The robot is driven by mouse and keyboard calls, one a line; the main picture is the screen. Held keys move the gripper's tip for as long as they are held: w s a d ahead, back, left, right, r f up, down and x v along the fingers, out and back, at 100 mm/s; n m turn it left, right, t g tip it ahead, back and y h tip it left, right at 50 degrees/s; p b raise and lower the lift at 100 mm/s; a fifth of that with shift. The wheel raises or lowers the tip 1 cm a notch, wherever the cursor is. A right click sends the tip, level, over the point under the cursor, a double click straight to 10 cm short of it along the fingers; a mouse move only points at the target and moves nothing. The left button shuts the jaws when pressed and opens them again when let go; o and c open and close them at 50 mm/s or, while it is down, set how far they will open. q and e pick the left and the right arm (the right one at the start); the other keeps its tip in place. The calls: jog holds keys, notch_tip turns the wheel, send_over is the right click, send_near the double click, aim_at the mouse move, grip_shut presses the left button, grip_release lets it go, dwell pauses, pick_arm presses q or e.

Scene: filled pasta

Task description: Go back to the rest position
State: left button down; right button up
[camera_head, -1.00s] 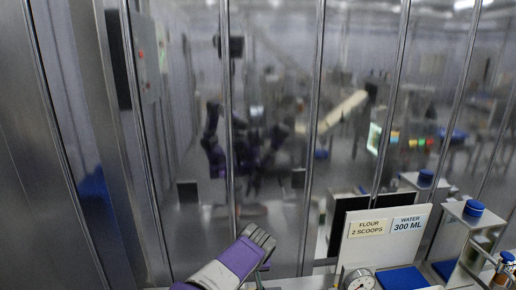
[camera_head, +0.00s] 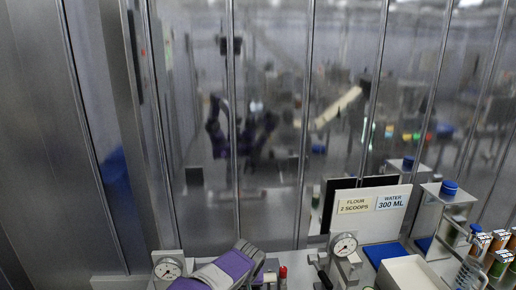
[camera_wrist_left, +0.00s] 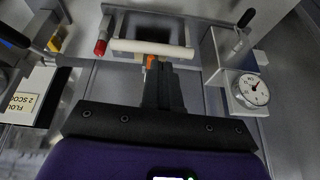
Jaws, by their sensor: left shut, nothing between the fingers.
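My left gripper (camera_wrist_left: 160,72) is shut and empty in the left wrist view, its dark fingers close together. It points toward a pale roller (camera_wrist_left: 150,48) with a red end cap; I cannot tell the gap between them. In the head view my left arm (camera_head: 222,272) shows at the bottom centre as a purple and white link, low over the bench. The fingers are not clear there. My right arm and gripper are in neither view.
A dial gauge (camera_head: 343,244) stands right of my left arm and another gauge (camera_head: 168,268) left of it. A sign (camera_head: 372,228) reads flour 2 scoops, water 300 ml. A white tray (camera_head: 408,274) sits in front. Reflective metal panels (camera_head: 270,130) rise behind the bench.

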pick_arm(q)
jog(key=s+a+f+g+h, duration=0.1)
jog(key=s+a+f+g, duration=0.15)
jog(key=s+f, duration=0.7)
jog(key=s+a+f+g+h, duration=0.1)
jog(key=s+a+f+h, duration=0.15)
jog(key=f, duration=1.35)
jog(key=s+f+n+h, duration=0.1)
jog(key=s+f, duration=0.2)
jog(key=s, duration=0.5)
jog(key=s+f+n+h, duration=0.1)
jog(key=s+f, duration=0.3)
jog(key=s, duration=0.4)
notch_tip(320, 180, down, 13)
jog(key=b, duration=1.3)
jog(key=shift+s+a+f+g+b, duration=0.15)
jog(key=shift+s+a+g+b, duration=0.1)
jog(key=shift+a+g+b, duration=0.1)
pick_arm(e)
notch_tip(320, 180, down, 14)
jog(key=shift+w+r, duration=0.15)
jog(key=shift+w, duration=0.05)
pick_arm(q)
jog(key=shift+y, duration=0.25)
